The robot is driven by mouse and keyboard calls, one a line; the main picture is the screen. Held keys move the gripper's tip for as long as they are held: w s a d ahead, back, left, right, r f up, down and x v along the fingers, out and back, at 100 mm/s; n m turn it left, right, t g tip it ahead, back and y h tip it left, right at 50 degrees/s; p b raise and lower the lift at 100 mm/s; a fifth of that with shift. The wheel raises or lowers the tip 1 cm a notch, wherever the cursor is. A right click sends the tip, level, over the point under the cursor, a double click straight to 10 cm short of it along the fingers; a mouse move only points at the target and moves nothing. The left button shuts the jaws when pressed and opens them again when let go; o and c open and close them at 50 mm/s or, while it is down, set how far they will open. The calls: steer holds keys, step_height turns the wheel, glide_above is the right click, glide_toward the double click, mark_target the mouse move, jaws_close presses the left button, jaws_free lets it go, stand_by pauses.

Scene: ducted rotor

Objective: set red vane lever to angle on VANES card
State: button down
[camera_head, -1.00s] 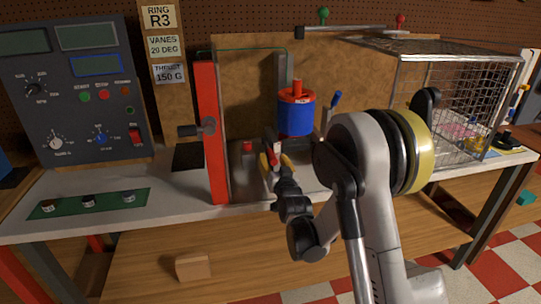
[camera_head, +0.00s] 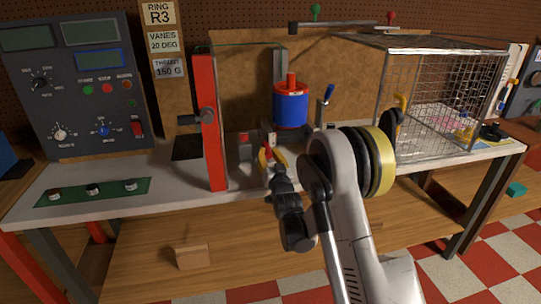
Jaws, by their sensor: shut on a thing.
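The VANES card (camera_head: 162,42) on the post at the left back reads 20 DEG. The ducted rotor stands on the bench, with a blue drum (camera_head: 291,108) that has a red top. My gripper (camera_head: 269,155), with yellow fingers, is in front of and below the drum's left side. It is shut on a small red piece, apparently the red vane lever (camera_head: 271,138). Fingers and arm hide most of the lever, and its angle cannot be read. A blue-handled lever (camera_head: 327,95) stands upright just right of the drum.
A red upright (camera_head: 210,125) with a dark clamp knob stands left of the gripper. A small red block (camera_head: 244,138) sits beside it. A wire cage (camera_head: 440,100) fills the right of the bench. A grey control panel (camera_head: 80,85) stands at the left.

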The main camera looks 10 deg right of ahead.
steer(key=shift+f, duration=0.55)
steer(key=shift+w+f, duration=0.15)
steer(key=shift+f, duration=0.2)
steer(key=c, duration=1.2)
jaws_free()
steer(key=shift+w, duration=0.1)
steer(key=s, duration=0.5)
steer(key=s+f, duration=0.1)
steer(key=s, duration=0.1)
steer(key=shift+s, duration=0.3)
